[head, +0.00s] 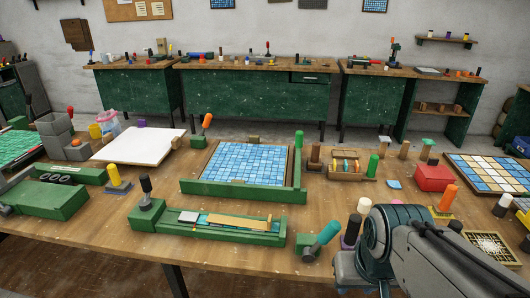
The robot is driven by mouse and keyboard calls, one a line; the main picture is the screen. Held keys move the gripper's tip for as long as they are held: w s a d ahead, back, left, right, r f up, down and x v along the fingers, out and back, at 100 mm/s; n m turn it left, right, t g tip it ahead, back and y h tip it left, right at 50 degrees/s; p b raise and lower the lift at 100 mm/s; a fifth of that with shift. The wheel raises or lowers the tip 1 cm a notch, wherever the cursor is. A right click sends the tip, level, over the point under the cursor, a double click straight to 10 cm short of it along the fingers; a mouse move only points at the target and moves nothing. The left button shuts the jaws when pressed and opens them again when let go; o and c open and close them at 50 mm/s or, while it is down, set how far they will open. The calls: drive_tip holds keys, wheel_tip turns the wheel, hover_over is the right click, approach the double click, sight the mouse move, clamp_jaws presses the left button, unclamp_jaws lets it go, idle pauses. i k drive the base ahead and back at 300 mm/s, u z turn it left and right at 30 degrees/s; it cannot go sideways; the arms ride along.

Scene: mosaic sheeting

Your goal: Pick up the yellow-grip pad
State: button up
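Another pad with an orange grip (448,198) stands at the right on a yellowish base. A yellow cylinder (95,131) also stands at the back left. My arm enters at the lower right, and its gripper end does not show.
A green frame with blue tiles (245,163) lies mid-bench. A green fixture with a strip (220,226) lies at the front, beside a teal-handled lever (322,240). A white sheet (138,146) lies at the left. A red box (433,178) and a tile panel (492,172) are at the right.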

sight(115, 184)
drive_tip(key=u, duration=1.5)
drive_tip(key=k, duration=0.65)
drive_tip(key=u, duration=0.7)
drive_tip(key=i, duration=1.1)
drive_tip(key=u, duration=0.6)
drive_tip(key=i, duration=1.4)
drive_tip(key=z, duration=0.95)
drive_tip(key=i, duration=0.8)
drive_tip(key=z, duration=1.25)
drive_tip(key=i, duration=0.3)
drive_tip(key=z, duration=0.2)
